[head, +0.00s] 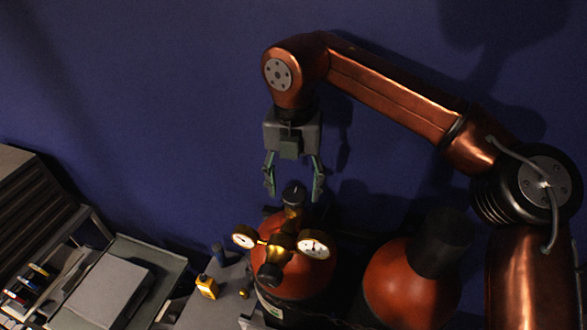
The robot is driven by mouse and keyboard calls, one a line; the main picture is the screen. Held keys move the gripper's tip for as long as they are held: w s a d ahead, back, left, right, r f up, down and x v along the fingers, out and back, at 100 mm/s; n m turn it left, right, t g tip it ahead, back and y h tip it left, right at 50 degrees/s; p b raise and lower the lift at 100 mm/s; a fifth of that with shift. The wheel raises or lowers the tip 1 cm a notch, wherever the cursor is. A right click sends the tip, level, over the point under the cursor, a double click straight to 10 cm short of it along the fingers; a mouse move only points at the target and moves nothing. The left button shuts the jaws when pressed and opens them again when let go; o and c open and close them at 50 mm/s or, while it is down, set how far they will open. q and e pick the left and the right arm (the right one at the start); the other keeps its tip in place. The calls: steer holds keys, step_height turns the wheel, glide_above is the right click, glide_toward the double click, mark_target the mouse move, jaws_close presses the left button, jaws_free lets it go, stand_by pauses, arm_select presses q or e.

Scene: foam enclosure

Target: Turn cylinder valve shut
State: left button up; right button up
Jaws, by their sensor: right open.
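A red gas cylinder (292,283) stands upright at the lower middle of the head view. A dark round valve knob (294,192) sits on its top. A brass regulator (278,247) with two white-faced gauges is fitted below the knob, with another dark knob at its front. My right gripper (294,187) points down over the cylinder. Its fingers are open, one on each side of the valve knob in this view. I cannot tell whether they touch it. My left gripper is not in view.
A second red cylinder (408,287) with a dark cap stands close on the right. A small yellow device (206,287) lies on the grey surface to the left. A grey tray (172,262) holding a flat case is at the lower left. A blue wall (150,90) rises behind.

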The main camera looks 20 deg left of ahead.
mark_target(293, 195)
step_height(293, 195, up, 11)
stand_by(0.3)
steer(key=shift+a, duration=0.1)
stand_by(0.4)
